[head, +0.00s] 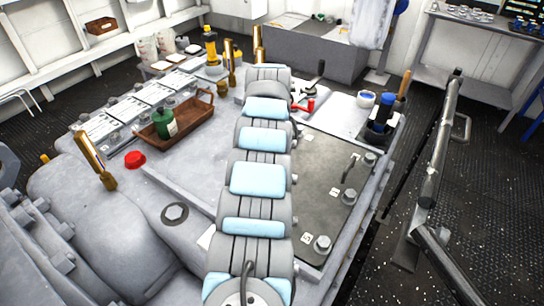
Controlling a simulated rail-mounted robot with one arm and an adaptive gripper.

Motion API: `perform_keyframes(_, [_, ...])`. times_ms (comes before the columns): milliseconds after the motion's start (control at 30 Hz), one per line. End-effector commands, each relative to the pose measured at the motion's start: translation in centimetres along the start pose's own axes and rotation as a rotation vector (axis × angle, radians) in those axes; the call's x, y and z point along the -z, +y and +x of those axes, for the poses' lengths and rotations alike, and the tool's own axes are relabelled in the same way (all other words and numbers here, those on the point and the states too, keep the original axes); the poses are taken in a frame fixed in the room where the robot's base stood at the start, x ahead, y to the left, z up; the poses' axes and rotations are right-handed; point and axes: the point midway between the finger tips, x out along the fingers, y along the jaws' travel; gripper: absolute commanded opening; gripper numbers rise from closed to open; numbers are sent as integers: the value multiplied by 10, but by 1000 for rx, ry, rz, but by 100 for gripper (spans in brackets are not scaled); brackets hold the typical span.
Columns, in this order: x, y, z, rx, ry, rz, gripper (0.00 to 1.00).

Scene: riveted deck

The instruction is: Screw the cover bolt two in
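A dark grey cover plate (318,160) lies on the machine deck (190,170), right of my arm. Three bolts show along its right side: a far bolt (370,158), a middle bolt (349,196) and a near bolt (322,243). A small white tag lies beside each, too small to read, so I cannot tell which is bolt two. All three stand upright at the plate; how deep they sit is unclear. My arm runs up the middle and hides the plate's left part. My gripper cannot be made out at the arm's far end.
A brown tray (190,125) with a green bottle (164,124) stands left of my arm. A red cap (135,159) lies nearby. A grey railing (435,150) runs at right.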

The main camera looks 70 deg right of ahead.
Motion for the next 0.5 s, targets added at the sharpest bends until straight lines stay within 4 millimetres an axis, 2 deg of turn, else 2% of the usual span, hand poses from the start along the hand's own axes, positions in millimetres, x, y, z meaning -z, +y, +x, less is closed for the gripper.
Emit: perform_keyframes(500, [0,-1,-2,0,-1,34,0])
